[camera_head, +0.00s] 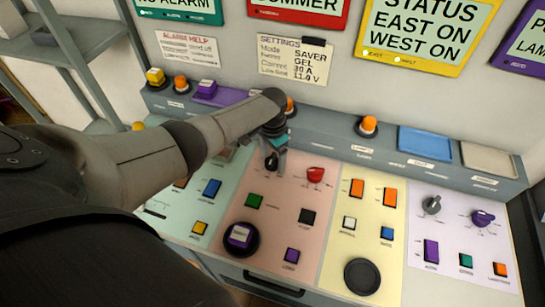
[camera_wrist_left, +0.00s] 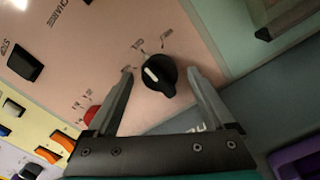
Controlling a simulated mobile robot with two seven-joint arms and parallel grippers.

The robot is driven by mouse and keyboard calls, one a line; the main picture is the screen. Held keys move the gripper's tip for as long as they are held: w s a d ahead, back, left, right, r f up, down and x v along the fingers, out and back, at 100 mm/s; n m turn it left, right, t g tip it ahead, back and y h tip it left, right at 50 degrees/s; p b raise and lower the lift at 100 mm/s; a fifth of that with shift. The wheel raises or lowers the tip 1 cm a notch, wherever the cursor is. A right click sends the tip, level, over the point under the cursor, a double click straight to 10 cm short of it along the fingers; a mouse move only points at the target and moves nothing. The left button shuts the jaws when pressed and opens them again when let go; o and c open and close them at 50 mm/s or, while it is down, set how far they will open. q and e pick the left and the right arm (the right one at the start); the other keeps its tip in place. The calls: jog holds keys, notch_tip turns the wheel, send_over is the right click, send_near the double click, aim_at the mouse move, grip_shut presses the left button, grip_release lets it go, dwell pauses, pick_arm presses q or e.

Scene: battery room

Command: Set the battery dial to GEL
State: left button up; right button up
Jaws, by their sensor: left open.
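The battery dial (camera_wrist_left: 160,76) is a round black knob with a white pointer mark on the pink panel (camera_wrist_left: 100,40). The mark points up-left in the left wrist view; small labels ring the dial, but I cannot tell surely which one it points at. My left gripper (camera_wrist_left: 159,72) is open, one finger on each side of the dial, with gaps between the fingers and the knob. In the head view the dial (camera_head: 271,161) shows partly under my left gripper (camera_head: 274,152). My right gripper is not in view.
A red knob (camera_head: 315,175) sits right of the dial. A green button (camera_head: 254,201) and a black switch (camera_head: 307,217) lie nearer. A raised ledge with orange lamps (camera_head: 368,125) runs behind. The settings sheet (camera_head: 295,60) on the wall reads SAVER, GEL, 30 A, 11.0 V.

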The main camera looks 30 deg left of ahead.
aim_at(273, 158)
pick_arm(q)
jog(key=shift+r, duration=0.45)
notch_tip(273, 158, up, 14)
jog(key=p, duration=0.2)
jog(key=shift+r+p, duration=0.2)
jog(key=shift+p, duration=0.1)
